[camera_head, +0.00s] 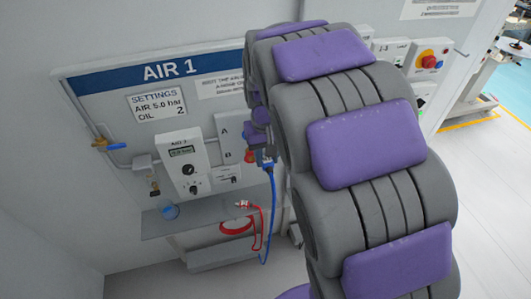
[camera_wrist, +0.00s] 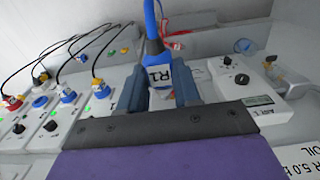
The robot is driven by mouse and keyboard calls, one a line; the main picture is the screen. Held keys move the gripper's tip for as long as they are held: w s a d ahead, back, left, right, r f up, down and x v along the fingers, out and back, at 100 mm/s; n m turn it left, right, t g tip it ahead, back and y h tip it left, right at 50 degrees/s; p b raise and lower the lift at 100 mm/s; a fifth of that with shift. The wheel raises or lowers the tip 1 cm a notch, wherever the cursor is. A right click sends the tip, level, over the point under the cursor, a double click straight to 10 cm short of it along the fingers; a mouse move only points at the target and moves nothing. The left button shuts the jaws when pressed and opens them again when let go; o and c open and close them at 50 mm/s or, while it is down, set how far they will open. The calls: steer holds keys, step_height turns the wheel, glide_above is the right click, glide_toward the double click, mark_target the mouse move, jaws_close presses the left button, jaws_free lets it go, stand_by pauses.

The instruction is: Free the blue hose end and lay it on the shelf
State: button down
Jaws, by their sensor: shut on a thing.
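My gripper (camera_head: 260,138) is beside the white A/B panel (camera_head: 224,130), its tips partly hidden by my arm. In the wrist view, my gripper (camera_wrist: 158,88) is shut on the blue hose end (camera_wrist: 158,72), which has a white label. In the head view, the blue hose end (camera_head: 266,161) shows just below my gripper, with its hose (camera_head: 271,205) hanging down past the shelf's right side. I cannot tell whether its tip touches a port. The grey shelf (camera_head: 200,222) is below and to the left of my gripper.
A red hose end (camera_head: 244,204) lies on the shelf's right part, its hose looping below. A round blue thing (camera_head: 170,211) is on the left part; the middle is bare. A control box (camera_head: 183,163) is above. Cabled plugs (camera_wrist: 68,93) show left in the wrist view.

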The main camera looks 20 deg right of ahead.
steer(key=shift+s+f, duration=0.1)
steer(key=shift+s, duration=1.05)
stand_by(0.4)
steer(key=s, duration=0.5)
steer(key=shift+s, duration=0.4)
stand_by(0.4)
steer(key=w+f+b, duration=0.4)
steer(key=w+f, duration=1.2)
steer(key=w, duration=0.1)
steer(key=s+r+p, duration=0.1)
steer(key=s+r, duration=0.1)
steer(key=r, duration=0.3)
steer(key=s+r+p, duration=0.1)
steer(key=s+r, duration=0.2)
steer(key=r, duration=0.2)
steer(key=s+r+p, duration=0.2)
steer(key=r, duration=0.3)
steer(key=shift+s+r, duration=0.2)
steer(key=shift+r, duration=0.05)
steer(key=shift+s+r, duration=0.35)
